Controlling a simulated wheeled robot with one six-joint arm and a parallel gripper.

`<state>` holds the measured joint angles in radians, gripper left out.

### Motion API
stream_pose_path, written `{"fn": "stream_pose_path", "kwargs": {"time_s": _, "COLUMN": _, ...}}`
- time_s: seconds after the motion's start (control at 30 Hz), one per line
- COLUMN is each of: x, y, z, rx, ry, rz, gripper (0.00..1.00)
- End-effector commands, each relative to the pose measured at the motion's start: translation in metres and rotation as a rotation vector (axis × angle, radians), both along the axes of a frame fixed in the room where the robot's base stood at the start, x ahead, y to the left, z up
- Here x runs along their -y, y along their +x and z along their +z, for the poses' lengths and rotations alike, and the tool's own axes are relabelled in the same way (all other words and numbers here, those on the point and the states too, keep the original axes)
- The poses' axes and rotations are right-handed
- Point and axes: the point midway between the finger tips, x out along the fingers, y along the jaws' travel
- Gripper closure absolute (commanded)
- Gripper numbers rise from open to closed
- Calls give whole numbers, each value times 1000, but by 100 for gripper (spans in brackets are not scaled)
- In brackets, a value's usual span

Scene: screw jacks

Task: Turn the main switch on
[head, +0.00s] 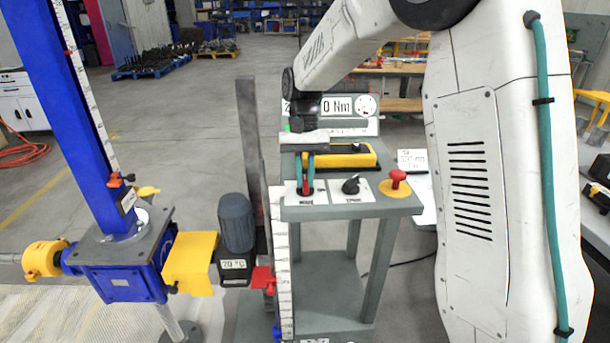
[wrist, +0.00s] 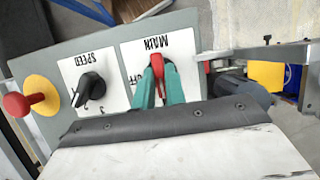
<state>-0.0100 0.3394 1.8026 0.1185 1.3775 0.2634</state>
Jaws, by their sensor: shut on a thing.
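The main switch (wrist: 157,66) is a red handle on a white plate marked MAIN, upside down in the wrist view. My gripper (wrist: 158,80) has its two teal fingers closed around the red handle. In the head view, my gripper (head: 305,176) reaches down onto the panel's left plate, and the switch (head: 305,188) shows red between the fingers. The fingers hide part of the plate's lettering, so I cannot tell the handle's exact setting.
The grey control stand (head: 340,208) also carries a black SPEED knob (head: 351,185) and a red mushroom button (head: 397,178) on yellow. A yellow-and-black device (head: 345,160) lies behind them. A blue screw jack (head: 122,268) and a motor (head: 236,224) stand left of the stand.

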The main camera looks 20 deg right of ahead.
Motion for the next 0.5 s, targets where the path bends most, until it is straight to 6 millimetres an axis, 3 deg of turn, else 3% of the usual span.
{"fn": "stream_pose_path", "kwargs": {"time_s": 0.03, "x": 0, "y": 2, "z": 1, "rx": 7, "ry": 1, "rz": 1, "gripper": 100}}
{"fn": "stream_pose_path", "kwargs": {"time_s": 0.07, "x": 0, "y": 2, "z": 1, "rx": 6, "ry": 0, "rz": 0, "gripper": 79}}
{"fn": "stream_pose_path", "kwargs": {"time_s": 0.1, "x": 0, "y": 1, "z": 2, "rx": 5, "ry": 1, "rz": 0, "gripper": 68}}
{"fn": "stream_pose_path", "kwargs": {"time_s": 0.13, "x": 0, "y": 1, "z": 1, "rx": 5, "ry": 1, "rz": 0, "gripper": 65}}
{"fn": "stream_pose_path", "kwargs": {"time_s": 0.5, "x": 1, "y": 4, "z": 8, "rx": 3, "ry": 0, "rz": 0, "gripper": 65}}
